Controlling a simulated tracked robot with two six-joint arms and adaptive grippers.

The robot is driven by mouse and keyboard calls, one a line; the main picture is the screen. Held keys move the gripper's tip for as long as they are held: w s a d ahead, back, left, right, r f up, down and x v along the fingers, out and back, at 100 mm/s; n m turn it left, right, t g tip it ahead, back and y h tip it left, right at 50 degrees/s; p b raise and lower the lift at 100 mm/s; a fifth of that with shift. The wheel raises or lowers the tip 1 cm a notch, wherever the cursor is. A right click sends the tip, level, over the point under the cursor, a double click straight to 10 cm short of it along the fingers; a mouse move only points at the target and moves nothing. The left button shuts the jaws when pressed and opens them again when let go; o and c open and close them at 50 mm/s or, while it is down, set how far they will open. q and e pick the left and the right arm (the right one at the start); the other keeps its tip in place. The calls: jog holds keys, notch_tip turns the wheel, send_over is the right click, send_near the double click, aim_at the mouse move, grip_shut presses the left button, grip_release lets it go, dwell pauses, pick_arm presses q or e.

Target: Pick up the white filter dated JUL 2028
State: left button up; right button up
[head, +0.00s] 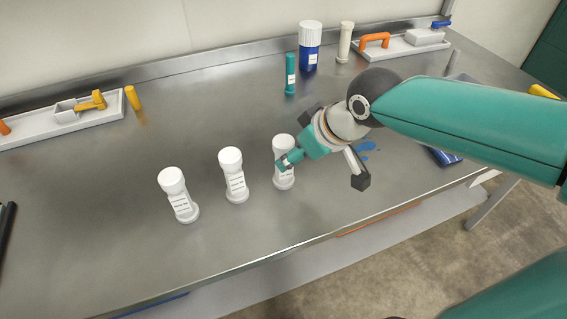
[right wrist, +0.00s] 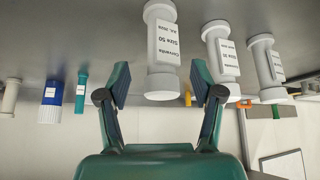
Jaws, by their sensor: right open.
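Three white filters with printed labels stand upright in a row on the steel table: a left one (head: 179,195), a middle one (head: 234,176) and a right one (head: 283,144). My right gripper (head: 291,158) is open at the right filter, partly covering it. In the right wrist view, which is upside down, this filter (right wrist: 163,45) lines up with the gap between the open fingers (right wrist: 160,84); contact cannot be told. My left gripper is out of view.
A blue bottle with white cap (head: 310,50), a teal tube (head: 290,75) and a cream tube (head: 345,42) stand behind. A tray with an orange handle (head: 398,49) is back right; a tray with yellow fitting (head: 40,128) is left.

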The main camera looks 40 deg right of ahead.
jog(key=shift+w+r+x, duration=0.1)
jog(key=shift+w+x, duration=0.05)
jog(key=shift+x, duration=1.4)
jog(key=shift+w+r+x, duration=0.1)
jog(key=shift+w+x, duration=0.05)
jog(key=shift+x, duration=1.4)
jog(key=shift+a, duration=0.1)
jog(key=c, duration=1.2)
grip_shut()
jog(key=shift+r, duration=0.1)
